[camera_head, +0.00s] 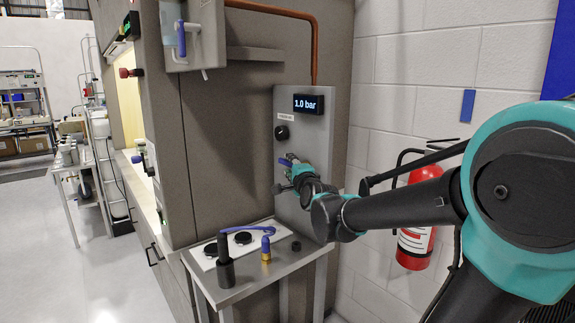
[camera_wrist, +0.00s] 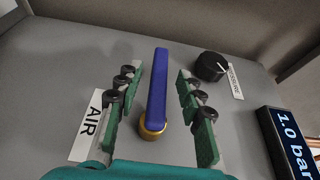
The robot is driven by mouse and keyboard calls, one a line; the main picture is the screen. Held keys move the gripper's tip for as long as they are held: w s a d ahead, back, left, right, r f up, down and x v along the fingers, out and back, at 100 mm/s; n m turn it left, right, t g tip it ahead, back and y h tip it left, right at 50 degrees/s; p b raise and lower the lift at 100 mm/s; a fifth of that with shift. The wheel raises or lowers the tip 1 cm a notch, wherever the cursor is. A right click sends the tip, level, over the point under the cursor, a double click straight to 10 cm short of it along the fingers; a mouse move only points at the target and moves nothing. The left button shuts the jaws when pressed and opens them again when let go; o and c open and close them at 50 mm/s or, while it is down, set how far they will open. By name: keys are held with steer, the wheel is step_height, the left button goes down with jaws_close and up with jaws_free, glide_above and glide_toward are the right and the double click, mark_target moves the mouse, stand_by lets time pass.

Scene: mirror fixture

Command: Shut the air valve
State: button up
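The air valve has a long blue lever (camera_wrist: 157,85) on a round brass base (camera_wrist: 152,127). In the wrist view an "AIR" label (camera_wrist: 86,125) is beside it on the grey panel. My gripper (camera_wrist: 159,74) is open, with one green-padded finger on each side of the lever and a visible gap to both. In the head view my gripper (camera_head: 284,177) is close in front of the upright panel (camera_head: 313,130). The blue lever (camera_head: 286,162) shows partly there, and the brass base is hidden by my gripper.
A display (camera_head: 308,104) reads 1.0 bar above a black knob (camera_head: 282,132). A red fire extinguisher (camera_head: 416,240) hangs on the right wall, behind my arm.

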steer(key=v, duration=0.8)
steer(key=shift+s, duration=0.35)
steer(key=shift+d, duration=0.1)
steer(key=s+d+f+n+g+h, duration=0.1)
steer(key=s+d+f+n+g, duration=0.2)
steer(key=f, duration=0.6)
steer(key=s+d+f+n+g, duration=0.1)
steer(key=s+f+n+g, duration=0.3)
steer(key=f, duration=0.6)
steer(key=s+d+f+n+g+h, duration=0.1)
steer(key=s+d+f+n+g, duration=0.2)
steer(key=s+f, duration=0.3)
steer(key=s+d+f+n+g+h, duration=0.2)
steer(key=s+d+f+n+g, duration=0.1)
steer(key=s+f, duration=0.4)
steer(key=shift+s+d+f+n+g, duration=0.3)
steer(key=shift+d+f+n, duration=0.6)
steer(key=shift+n, duration=0.3)
